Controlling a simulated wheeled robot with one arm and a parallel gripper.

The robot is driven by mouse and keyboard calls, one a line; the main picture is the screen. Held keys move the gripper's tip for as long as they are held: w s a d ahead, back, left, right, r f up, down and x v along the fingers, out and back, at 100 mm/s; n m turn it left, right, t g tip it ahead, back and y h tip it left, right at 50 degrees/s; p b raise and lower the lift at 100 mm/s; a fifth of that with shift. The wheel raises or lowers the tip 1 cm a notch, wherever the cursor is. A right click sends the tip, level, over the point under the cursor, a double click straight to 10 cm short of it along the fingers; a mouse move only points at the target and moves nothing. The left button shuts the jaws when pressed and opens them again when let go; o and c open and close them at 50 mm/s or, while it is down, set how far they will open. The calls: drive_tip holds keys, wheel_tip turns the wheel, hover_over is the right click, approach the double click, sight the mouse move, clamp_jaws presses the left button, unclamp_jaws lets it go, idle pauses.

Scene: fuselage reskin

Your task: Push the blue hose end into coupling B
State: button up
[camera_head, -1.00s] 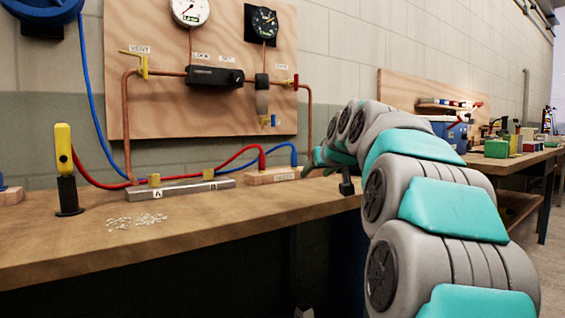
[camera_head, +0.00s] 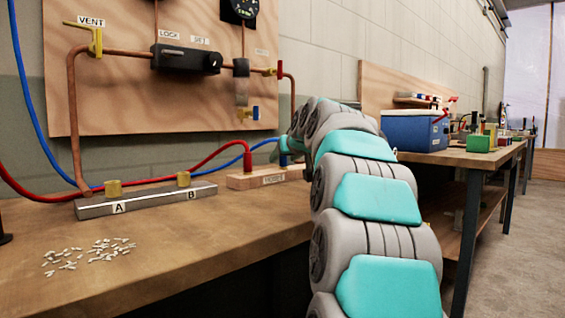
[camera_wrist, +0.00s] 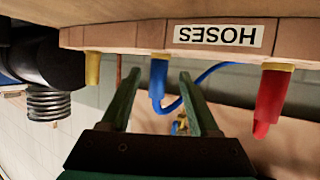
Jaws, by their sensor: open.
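The blue hose end (camera_wrist: 158,80) stands in the wooden hose holder (camera_head: 240,182), labelled HOSES. My gripper (camera_wrist: 158,77) is open, its two green fingers on either side of the blue hose end with gaps visible. In the head view my gripper is at the right of the holder, partly hidden by my arm. Coupling B (camera_head: 184,179) is a brass fitting at the right end of a grey metal bar (camera_head: 150,201) on the bench. Coupling A (camera_head: 113,188) is a similar fitting at its left end.
The red hose end (camera_wrist: 270,98) stands in the same holder, beside the blue one. Small pale pieces (camera_head: 95,252) lie on the bench in front of the bar. A plywood panel (camera_head: 120,110) with copper pipes and valves stands behind. A blue cooler (camera_head: 415,130) sits on another bench.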

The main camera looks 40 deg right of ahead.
sight(281, 159)
drive_tip(key=shift+r+x, duration=0.15)
drive_tip(key=shift+x, duration=1.05)
drive_tip(key=shift+r+x, duration=0.15)
drive_tip(key=shift+x, duration=1.05)
drive_tip(key=shift+w+d, duration=0.1)
drive_tip(key=shift+c, duration=0.3)
clamp_jaws()
